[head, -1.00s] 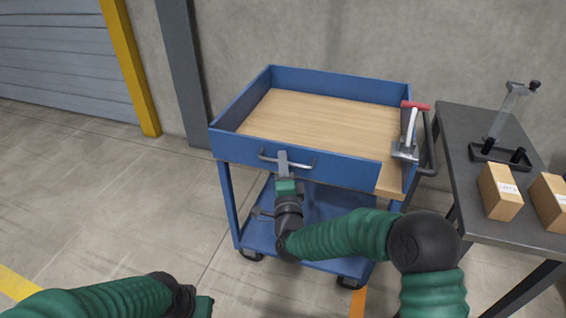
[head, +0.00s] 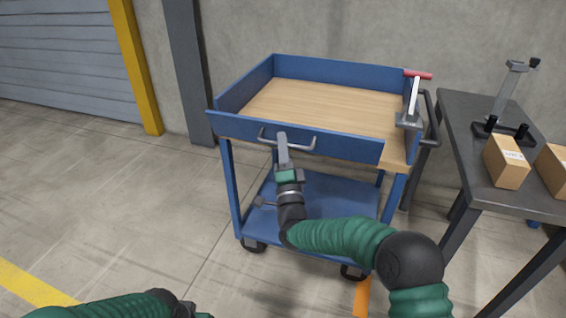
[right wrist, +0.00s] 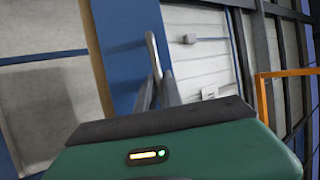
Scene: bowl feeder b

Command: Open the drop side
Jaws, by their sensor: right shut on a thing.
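The drop side is the blue front panel (head: 345,150) of the blue cart, with a grey bar handle (head: 306,147) on its face. It stands along the front edge of the wooden deck (head: 325,105). In the right wrist view the fingers (right wrist: 160,88) meet the handle (right wrist: 152,50) beside the blue panel (right wrist: 122,45). A red-handled toggle clamp (head: 412,98) stands upright at the cart's right end. My left arm shows at the bottom edge, its fingers out of frame.
The cart's lower blue shelf (head: 335,195) is beneath my right arm. A dark table (head: 470,140) stands close on the right with cardboard boxes (head: 507,162) and a stand (head: 505,100). The floor left of the cart is clear.

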